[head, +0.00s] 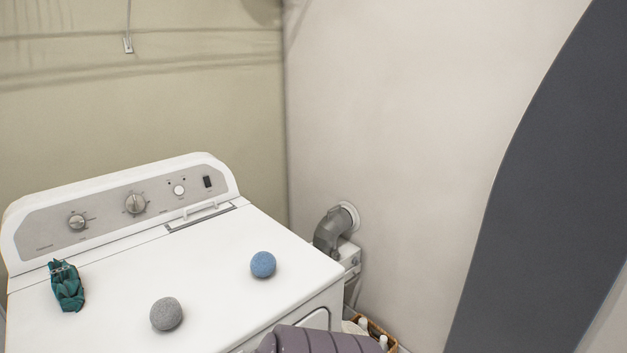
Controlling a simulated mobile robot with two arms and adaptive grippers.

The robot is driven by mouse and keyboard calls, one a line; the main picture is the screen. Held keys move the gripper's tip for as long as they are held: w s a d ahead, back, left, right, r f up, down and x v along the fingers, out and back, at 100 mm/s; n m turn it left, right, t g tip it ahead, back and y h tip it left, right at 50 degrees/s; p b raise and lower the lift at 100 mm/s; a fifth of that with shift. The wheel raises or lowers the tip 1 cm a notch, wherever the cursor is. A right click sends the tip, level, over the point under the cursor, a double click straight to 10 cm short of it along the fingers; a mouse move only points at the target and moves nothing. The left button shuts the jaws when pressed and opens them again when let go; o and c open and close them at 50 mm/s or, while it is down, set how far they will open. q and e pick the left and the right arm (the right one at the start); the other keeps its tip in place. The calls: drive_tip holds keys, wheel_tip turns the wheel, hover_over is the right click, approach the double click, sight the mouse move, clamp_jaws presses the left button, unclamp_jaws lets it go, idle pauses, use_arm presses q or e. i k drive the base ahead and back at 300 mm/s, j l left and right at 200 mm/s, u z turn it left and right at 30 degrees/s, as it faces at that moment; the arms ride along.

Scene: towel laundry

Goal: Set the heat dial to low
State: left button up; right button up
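The white dryer (213,260) fills the lower left of the head view. Its grey control panel (104,221) carries a smaller knob (77,222) on the left and a larger knob (135,203) in the middle. A round white button (179,190) and a dark rocker switch (207,182) sit to the right. The labels are too small to read, so I cannot tell which knob is the heat dial or its setting. Neither of my grippers is in view.
A teal crumpled cloth (67,286), a grey ball (166,314) and a blue ball (263,265) lie on the dryer top. A purple ribbed object (318,341) is at the bottom edge. A large dark grey panel (540,200) stands at right.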

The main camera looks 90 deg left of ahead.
sight(77, 221)
drive_tip(key=u, duration=3.95)
